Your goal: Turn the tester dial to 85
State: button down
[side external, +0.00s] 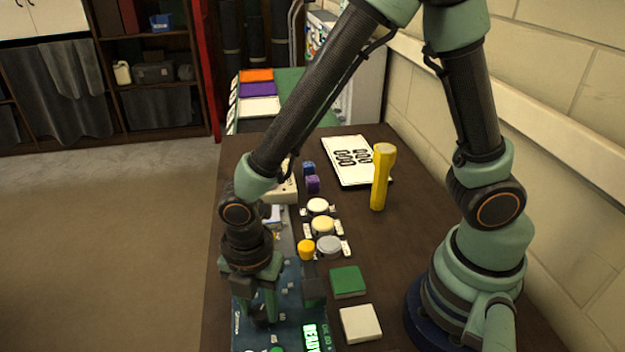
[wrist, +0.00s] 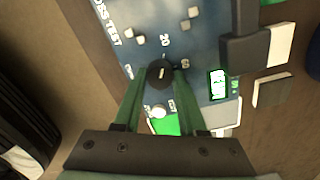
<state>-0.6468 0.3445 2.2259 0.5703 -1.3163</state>
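The tester dial (wrist: 160,73) is a round black knob with a short pale pointer mark, on the blue tester panel (wrist: 205,48). Printed numbers ring it; a 20 is legible above it in the wrist view, others are too small to read surely. My gripper (wrist: 161,75) points down at the panel, its two green fingers on either side of the knob and seemingly touching it. In the side view my gripper (side external: 262,312) is over the panel (side external: 240,335), and the dial is mostly hidden behind the fingers. A lit green display (side external: 310,338) reads READY.
A black block-like part (wrist: 245,55) rises from the panel right of the dial. Green (side external: 348,281) and white (side external: 361,324) square pads, several round-topped items (side external: 325,225) and a yellow torch (side external: 381,177) stand on the brown bench.

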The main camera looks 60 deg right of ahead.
jog(key=shift+m, duration=0.3)
jog(key=m, duration=0.5)
jog(key=shift+m, duration=0.3)
jog(key=m, duration=1)
jog(key=shift+m, duration=0.4)
jog(key=m, duration=0.5)
jog(key=shift+m, duration=0.4)
jog(key=shift+c, duration=2.3)
grip_release()
